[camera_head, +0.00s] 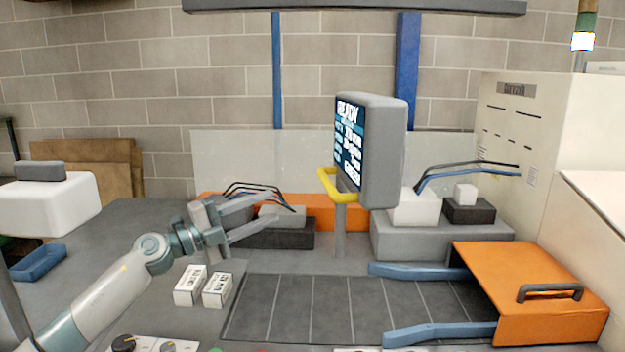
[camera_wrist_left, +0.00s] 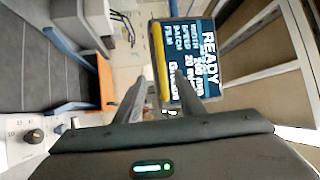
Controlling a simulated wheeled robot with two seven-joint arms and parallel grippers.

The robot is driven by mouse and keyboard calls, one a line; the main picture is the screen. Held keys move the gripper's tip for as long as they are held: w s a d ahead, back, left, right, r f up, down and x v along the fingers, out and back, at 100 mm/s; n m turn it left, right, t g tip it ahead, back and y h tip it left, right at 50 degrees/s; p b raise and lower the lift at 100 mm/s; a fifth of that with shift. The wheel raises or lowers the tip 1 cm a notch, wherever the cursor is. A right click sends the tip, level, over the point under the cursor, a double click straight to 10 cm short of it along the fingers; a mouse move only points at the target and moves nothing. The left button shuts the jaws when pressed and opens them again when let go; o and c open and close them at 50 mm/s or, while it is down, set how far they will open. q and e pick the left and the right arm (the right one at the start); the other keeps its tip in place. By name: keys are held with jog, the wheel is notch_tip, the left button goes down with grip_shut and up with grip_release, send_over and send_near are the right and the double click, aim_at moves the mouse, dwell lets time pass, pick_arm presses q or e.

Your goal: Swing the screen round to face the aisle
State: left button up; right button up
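The screen (camera_head: 372,150) is a grey box on a grey post (camera_head: 340,230), its lit face turned to the left, showing READY and several lines of text. A yellow handle (camera_head: 330,187) runs along its lower edge. In the left wrist view, the lit screen (camera_wrist_left: 201,52) and the yellow handle (camera_wrist_left: 163,62) appear ahead, beyond the fingers. My left gripper (camera_head: 270,208) is open and empty, to the left of the handle and lower in the picture, apart from it. Its two spread fingers also show in the left wrist view (camera_wrist_left: 176,78). My right gripper is not in view.
Dark cables and small grey boxes (camera_head: 278,236) lie behind my left gripper. Two white cartons (camera_head: 190,285) stand below it. A dark slatted bed (camera_head: 330,308) lies in front of the post, with blue rails and an orange cover (camera_head: 540,300) at right. A large cream cabinet (camera_head: 530,150) stands at right.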

pick_arm(q)
jog(key=shift+s+d+r, duration=0.1)
jog(key=shift+s+d, duration=0.05)
jog(key=shift+d, duration=0.05)
jog(key=p, duration=0.5)
send_near(327, 182)
jog(key=x, duration=0.3)
jog(key=w+x, duration=0.1)
jog(key=x, duration=0.2)
jog(key=a+f+x, duration=0.1)
jog(key=x, duration=0.3)
jog(key=shift+w, duration=0.4)
jog(key=shift+w+d, duration=0.35)
jog(key=shift+d, duration=0.15)
grip_shut()
